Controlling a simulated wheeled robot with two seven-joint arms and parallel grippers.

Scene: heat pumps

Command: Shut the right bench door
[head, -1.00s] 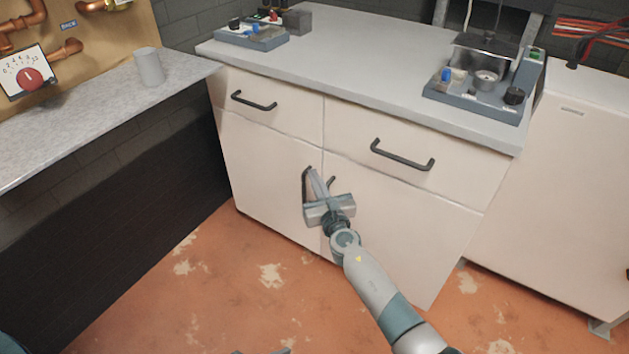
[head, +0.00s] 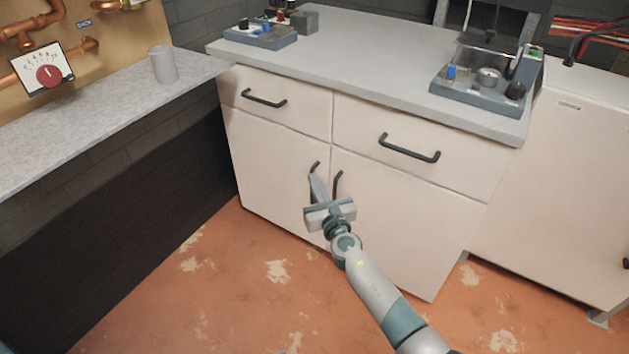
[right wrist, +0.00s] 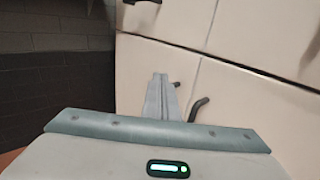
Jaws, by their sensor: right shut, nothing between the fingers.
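The right bench door (head: 405,215) is the cream panel under the right drawer. It looks flush with the left door (head: 270,170), with a thin seam between them. Its dark upright handle (head: 337,185) is near the seam and also shows in the right wrist view (right wrist: 198,108). My right gripper (head: 315,180) is shut and empty. Its fingers point at the left door, just left of the right door's handle, and partly cover the left door's handle (head: 315,166). I cannot tell whether the fingertips touch the door. My left gripper is not in view.
The bench top (head: 370,70) carries two small apparatus units. Drawers with dark handles (head: 408,148) lie above the doors. A speckled counter (head: 100,120) stands at the left, and a white cabinet (head: 560,190) at the right. The orange floor (head: 230,290) in front is clear.

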